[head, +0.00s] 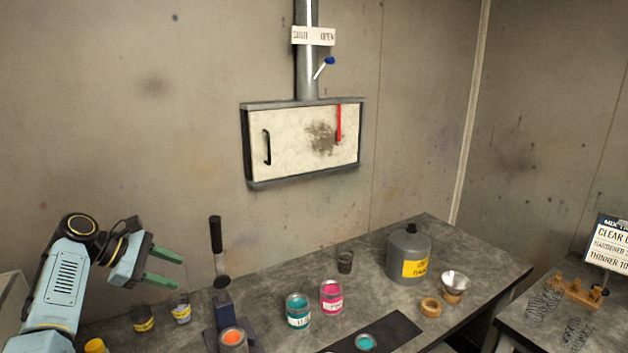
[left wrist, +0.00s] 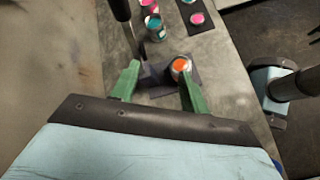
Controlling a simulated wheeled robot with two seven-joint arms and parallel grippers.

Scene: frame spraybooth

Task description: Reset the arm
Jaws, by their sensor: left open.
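My left gripper (head: 163,268) is at the left of the head view, raised above the back left of the bench. Its two green fingers are apart with nothing between them. In the left wrist view the left gripper (left wrist: 160,88) shows from behind, with the bench further off beyond its fingers. A can with an orange top (head: 233,340) stands on the bench by a dark blue press with a black lever handle (head: 216,235); the can also shows in the left wrist view (left wrist: 180,66). My right gripper is not seen in either view.
On the bench (head: 468,252) stand a teal can (head: 298,311), a pink can (head: 331,297), a grey thinner container (head: 408,254), a metal funnel (head: 454,283) and cups (head: 180,308). A wall box (head: 290,143) hangs behind. A side bench with a sign (head: 608,245) is at right.

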